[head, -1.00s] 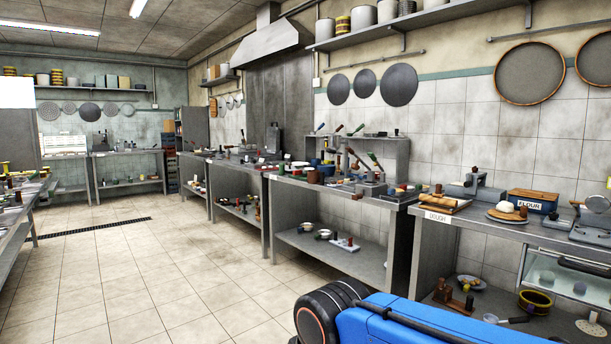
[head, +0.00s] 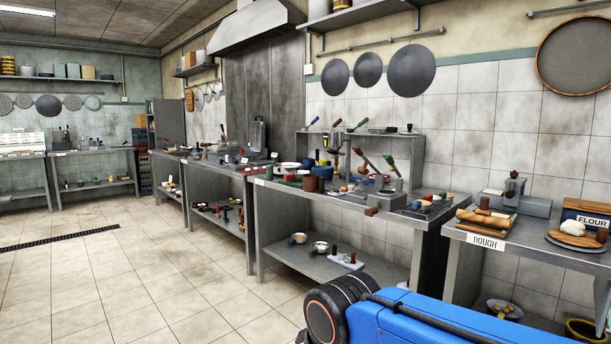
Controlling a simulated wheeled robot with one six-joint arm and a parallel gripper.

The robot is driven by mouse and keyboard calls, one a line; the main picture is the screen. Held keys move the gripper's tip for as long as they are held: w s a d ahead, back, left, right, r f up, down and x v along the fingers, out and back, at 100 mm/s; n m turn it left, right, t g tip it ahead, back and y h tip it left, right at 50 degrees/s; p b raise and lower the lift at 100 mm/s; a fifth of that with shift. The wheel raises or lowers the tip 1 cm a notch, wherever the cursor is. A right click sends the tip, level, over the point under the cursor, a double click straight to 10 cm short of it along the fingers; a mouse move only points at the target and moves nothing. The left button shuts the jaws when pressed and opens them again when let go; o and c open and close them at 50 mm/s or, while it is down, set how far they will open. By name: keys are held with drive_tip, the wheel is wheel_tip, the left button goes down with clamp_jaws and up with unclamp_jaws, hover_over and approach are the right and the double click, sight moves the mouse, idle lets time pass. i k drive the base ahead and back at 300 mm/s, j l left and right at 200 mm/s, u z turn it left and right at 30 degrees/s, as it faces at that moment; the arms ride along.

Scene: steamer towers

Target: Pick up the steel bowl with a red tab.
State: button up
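No red tab can be made out on any bowl at this distance. Two small steel bowls sit on the lower shelf of the middle bench: one (head: 298,238) with yellowish contents and one (head: 319,248) to its right. A pale bowl (head: 290,166) stands on the benchtop, among dark and colored items. Several small things on the benches farther left are too small to tell apart. My gripper is not in view; only a blue and black part of my own body shows at the bottom.
The middle bench (head: 390,224) is crowded with tools and a raised rack. A bench labeled DOUGH (head: 488,243) stands at right with rolling pins and a FLOUR box (head: 588,214). More benches line the left. The tiled floor (head: 160,270) is clear, with a dark drain strip.

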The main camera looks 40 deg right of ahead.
sight(297, 177)
drive_tip(key=i+l, duration=0.25)
drive_tip(key=i, duration=0.2)
drive_tip(key=i+l+z, duration=0.15)
drive_tip(key=i, duration=0.3)
drive_tip(key=i+l, duration=0.25)
drive_tip(key=i, duration=0.2)
drive_tip(key=i+l+z, duration=0.15)
drive_tip(key=i, duration=0.35)
